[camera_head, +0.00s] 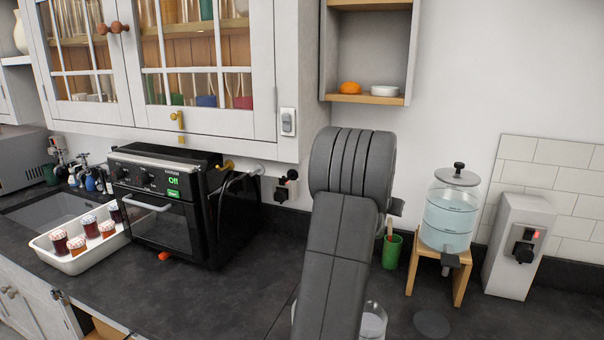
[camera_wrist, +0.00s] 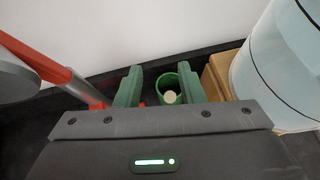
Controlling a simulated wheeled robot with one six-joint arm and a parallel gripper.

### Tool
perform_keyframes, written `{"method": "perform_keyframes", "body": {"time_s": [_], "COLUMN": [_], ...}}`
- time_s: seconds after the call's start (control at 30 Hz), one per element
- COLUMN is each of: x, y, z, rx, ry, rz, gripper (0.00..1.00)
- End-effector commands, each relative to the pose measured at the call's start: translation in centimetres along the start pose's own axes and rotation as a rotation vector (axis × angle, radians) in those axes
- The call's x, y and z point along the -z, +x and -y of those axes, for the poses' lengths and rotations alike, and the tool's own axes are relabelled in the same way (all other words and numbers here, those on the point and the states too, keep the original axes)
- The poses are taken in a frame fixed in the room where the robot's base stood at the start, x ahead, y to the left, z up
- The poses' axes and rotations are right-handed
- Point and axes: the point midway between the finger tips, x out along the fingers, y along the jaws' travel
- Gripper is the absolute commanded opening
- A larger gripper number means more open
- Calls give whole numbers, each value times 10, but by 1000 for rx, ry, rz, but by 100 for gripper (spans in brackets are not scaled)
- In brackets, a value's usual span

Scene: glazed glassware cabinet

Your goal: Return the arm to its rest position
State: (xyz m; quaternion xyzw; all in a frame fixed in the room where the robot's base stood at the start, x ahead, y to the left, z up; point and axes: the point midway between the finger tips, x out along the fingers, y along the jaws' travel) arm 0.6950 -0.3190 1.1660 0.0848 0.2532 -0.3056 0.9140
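My arm (camera_head: 345,220) rises through the middle of the head view and hides part of the counter and wall behind it. My gripper (camera_wrist: 160,72) shows in the wrist view as two green fingers, spread apart with nothing held between them. A green cup (camera_wrist: 181,80) with a pale round thing inside shows beyond the gap between the fingers. The fingers are not clearly visible in the head view. The same green cup (camera_head: 391,251) stands on the counter just right of my arm there.
A water dispenser (camera_head: 449,217) on a wooden stand (camera_head: 459,283) is right of the cup. The glazed cabinet (camera_head: 205,122), doors shut, hangs upper left above a black oven (camera_head: 165,228). A white tray (camera_head: 77,263) holds several jars. A clear glass (camera_head: 373,322) is partly hidden by my arm.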

Motion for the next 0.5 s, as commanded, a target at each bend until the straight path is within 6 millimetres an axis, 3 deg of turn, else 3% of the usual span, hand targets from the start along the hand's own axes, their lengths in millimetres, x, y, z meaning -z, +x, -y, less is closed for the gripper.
{"method": "perform_keyframes", "body": {"time_s": [0.2, 0.5], "x": [0, -1], "y": [35, 62], "z": [1, 0], "rx": [1, 1], "ry": [0, 1], "rz": [-2, 0], "gripper": [35, 35]}}
